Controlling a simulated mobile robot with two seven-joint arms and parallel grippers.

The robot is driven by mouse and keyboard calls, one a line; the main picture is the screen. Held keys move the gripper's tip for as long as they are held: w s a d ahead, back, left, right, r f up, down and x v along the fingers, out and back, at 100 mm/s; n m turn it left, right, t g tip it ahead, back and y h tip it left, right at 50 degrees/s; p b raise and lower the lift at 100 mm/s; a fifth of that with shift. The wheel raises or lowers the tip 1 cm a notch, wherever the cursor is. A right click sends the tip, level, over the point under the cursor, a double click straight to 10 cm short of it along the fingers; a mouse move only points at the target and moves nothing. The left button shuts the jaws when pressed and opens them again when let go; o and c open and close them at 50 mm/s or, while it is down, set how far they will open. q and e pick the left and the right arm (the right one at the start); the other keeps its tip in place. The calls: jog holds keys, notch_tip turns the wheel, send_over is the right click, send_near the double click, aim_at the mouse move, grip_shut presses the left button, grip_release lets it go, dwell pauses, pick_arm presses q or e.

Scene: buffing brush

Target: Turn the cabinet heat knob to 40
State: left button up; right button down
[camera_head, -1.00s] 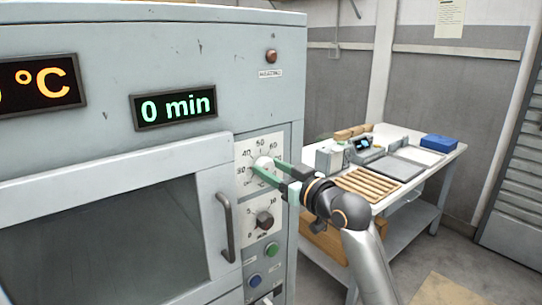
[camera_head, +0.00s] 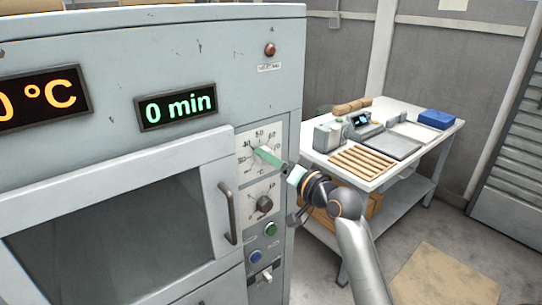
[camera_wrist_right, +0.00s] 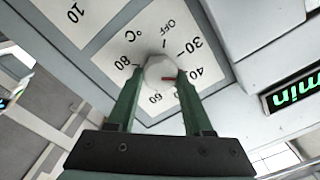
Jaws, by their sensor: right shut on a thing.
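The white heat knob (camera_wrist_right: 158,71) sits at the middle of its white °C dial (camera_head: 251,175) on the grey cabinet front. My right gripper (camera_wrist_right: 160,75) is shut on the knob, one green finger on each side. In the wrist view the knob's red mark points roughly toward 40, on the side of 50; the exact reading is hard to tell. In the head view the right gripper (camera_head: 263,155) covers most of the knob, and its fingers appear nearly edge-on. My left gripper is not in view.
Below the dial are a dark timer knob (camera_head: 264,204), green (camera_head: 271,229) and blue (camera_head: 256,257) buttons and a switch. The door handle (camera_head: 227,212) stands out to the left. The display (camera_head: 176,106) reads 0 min. A workbench (camera_head: 452,128) stands at the right.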

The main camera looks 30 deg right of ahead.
jog(key=shift+m, duration=0.4)
jog(key=shift+c, duration=1.5)
grip_release()
jog(key=s+b, duration=0.2)
jog(key=s, duration=1)
jog(key=shift+s+d, duration=0.2)
jog(key=shift+d, duration=0.25)
